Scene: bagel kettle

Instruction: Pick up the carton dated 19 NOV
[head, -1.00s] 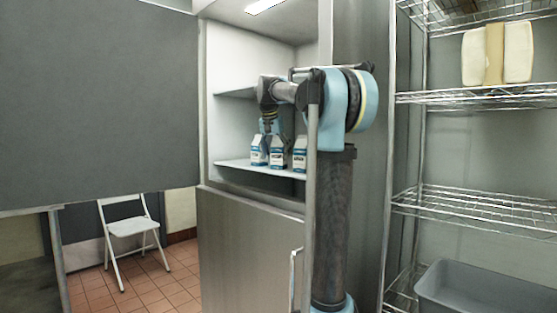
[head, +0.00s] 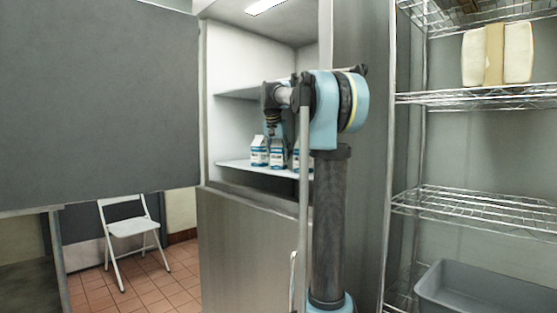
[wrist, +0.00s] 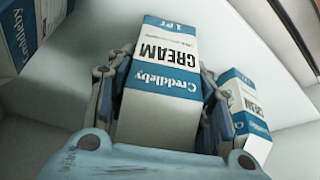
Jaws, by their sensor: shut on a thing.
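Several white and blue cream cartons stand on a white shelf inside an open cabinet. In the head view I see a left carton (head: 259,151), a middle carton (head: 278,156) and part of a right one (head: 296,158) behind my arm. My gripper (wrist: 160,78) is shut on a carton (wrist: 158,95), a finger on each side; it reads "Creddleby CREAM 1 PT". In the head view the gripper (head: 273,133) is at the middle carton, partly hidden. No date is readable on any carton, so I cannot tell which is 19 NOV.
In the wrist view one carton (wrist: 247,110) stands close beside the right finger and another (wrist: 22,35) is at the upper left. An upper shelf (head: 243,92) is above the cartons. A wire rack (head: 475,205) stands at the right.

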